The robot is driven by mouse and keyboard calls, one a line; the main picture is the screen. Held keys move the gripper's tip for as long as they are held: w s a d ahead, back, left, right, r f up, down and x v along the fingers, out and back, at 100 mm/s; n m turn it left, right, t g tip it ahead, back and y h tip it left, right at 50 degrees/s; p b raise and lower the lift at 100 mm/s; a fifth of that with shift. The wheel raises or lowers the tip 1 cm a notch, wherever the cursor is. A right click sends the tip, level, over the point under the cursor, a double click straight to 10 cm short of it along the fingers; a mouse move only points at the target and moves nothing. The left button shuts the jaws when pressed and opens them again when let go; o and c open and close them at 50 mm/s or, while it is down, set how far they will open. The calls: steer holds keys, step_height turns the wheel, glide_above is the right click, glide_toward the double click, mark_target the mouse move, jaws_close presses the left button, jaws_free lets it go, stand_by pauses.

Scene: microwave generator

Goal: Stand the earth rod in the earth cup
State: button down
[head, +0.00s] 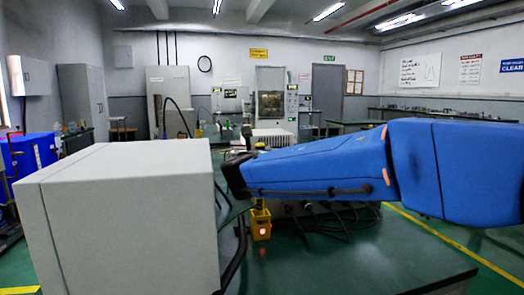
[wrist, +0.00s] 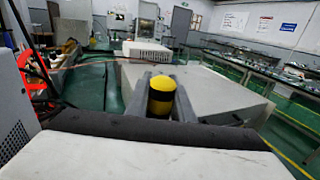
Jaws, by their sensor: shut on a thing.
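A black-and-yellow banded cylinder, which looks like the earth rod (wrist: 161,96), stands between the two grey fingers of my gripper (wrist: 161,92) in the wrist view. My gripper is shut on it. In the head view my blue arm and its dark wrist hide most of the gripper. Below the wrist a small yellow box with a glowing red lamp (head: 261,224) sits on the green bench; a short yellow piece shows just above it. I cannot tell whether this box is the earth cup. The rod's lower end is hidden, so I cannot tell whether it touches anything.
A large pale grey cabinet (head: 125,220) stands close at the left. Black cables (head: 322,222) lie on the green bench (head: 345,265) behind the box. A white vented unit (head: 268,138) stands farther back. The bench's front right is clear.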

steer(key=c, duration=1.5)
jaws_free()
steer(key=shift+o, duration=0.2)
steer(key=s, duration=0.7)
steer(key=shift+s+a, duration=0.25)
steer(key=shift+a, duration=0.15)
